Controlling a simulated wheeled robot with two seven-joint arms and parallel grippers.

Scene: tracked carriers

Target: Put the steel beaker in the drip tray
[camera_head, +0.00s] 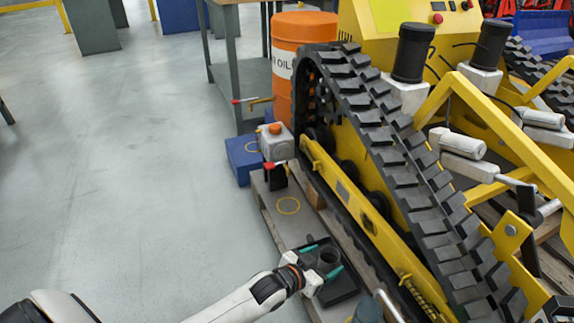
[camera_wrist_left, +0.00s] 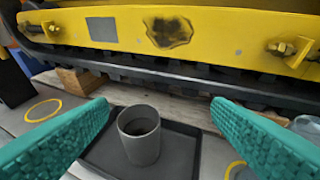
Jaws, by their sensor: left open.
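The steel beaker (camera_wrist_left: 140,143), a dark grey open cylinder, stands upright on the black drip tray (camera_wrist_left: 182,150), inside its rim, in the left wrist view. In the head view the beaker (camera_head: 329,262) shows between the teal fingers of my left gripper (camera_head: 322,260), above the dark tray (camera_head: 345,293). My left gripper is open, its fingers (camera_wrist_left: 160,112) spread wide on either side of the beaker with gaps to both. The arm hides part of the tray in the head view. My right gripper is not in view.
A yellow tracked carrier (camera_head: 366,202) runs close along the tray's right side. A yellow ring mark (camera_head: 288,205) lies on the bench surface behind the tray. A grey canister (camera_head: 275,145) and an orange drum (camera_head: 300,60) stand farther back. Floor at left is clear.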

